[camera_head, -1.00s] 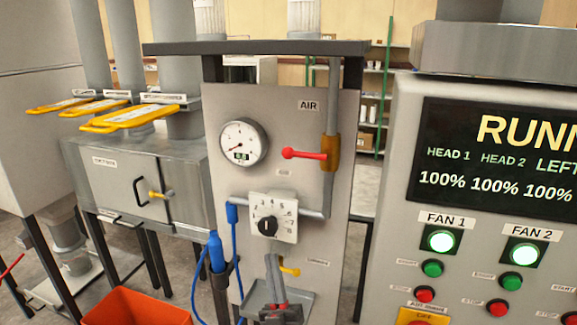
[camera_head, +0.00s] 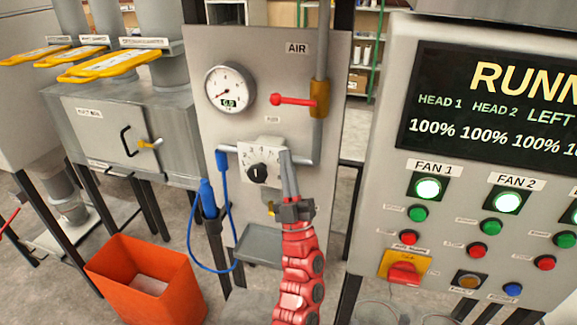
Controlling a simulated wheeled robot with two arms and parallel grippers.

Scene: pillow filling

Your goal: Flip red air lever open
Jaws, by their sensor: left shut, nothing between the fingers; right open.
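The red air lever (camera_head: 292,99) points left, level, from an orange-brown valve body (camera_head: 320,99) on the vertical grey pipe. It lies across that pipe, below the AIR label. A single red arm with grey fingers comes up from the bottom middle. I take it as my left gripper (camera_head: 287,152). Its fingers are shut, with nothing seen between them, pointing up. The fingertips are below the lever, apart from it, and overlap the right edge of the white dial plate (camera_head: 257,156) in the picture. I cannot tell whether they touch it. My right gripper is not in view.
A round gauge (camera_head: 230,88) is left of the lever. A horizontal pipe and blue hose (camera_head: 191,240) are lower on the panel. A grey tray (camera_head: 262,243) and orange bin (camera_head: 146,280) are below. The control panel (camera_head: 385,185) stands right. The space around the lever looks clear.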

